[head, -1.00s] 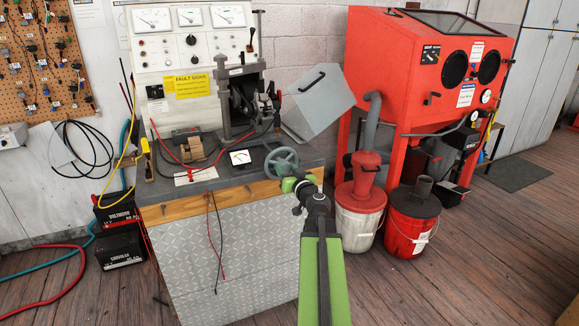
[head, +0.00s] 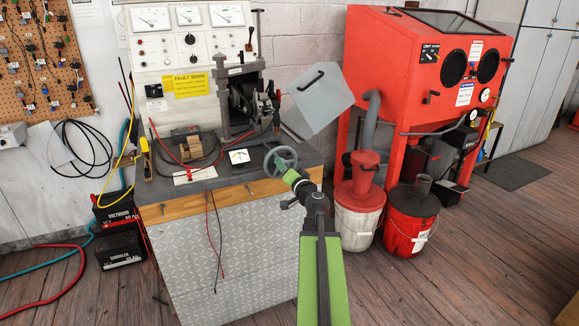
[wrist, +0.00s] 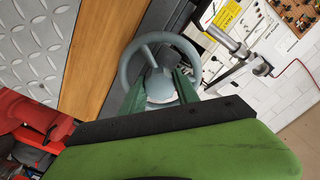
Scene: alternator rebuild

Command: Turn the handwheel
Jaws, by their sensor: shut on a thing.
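The grey handwheel (head: 293,151) stands at the front right corner of the test bench. It has a round rim and a central hub. My green gripper (head: 284,170) reaches it from the front and covers its lower part. In the wrist view the wheel's rim (wrist: 160,37) rises beyond the green fingers (wrist: 160,88). The fingers lie on either side of the hub area and are shut on the handwheel. The exact contact is partly hidden by the fingers.
The bench (head: 235,240) has a wooden front edge and meters on its upright panel. A small meter (head: 239,156) and a hinged grey cover (head: 320,100) are near the wheel. Buckets (head: 358,220) and a red blasting cabinet (head: 425,60) stand to the right.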

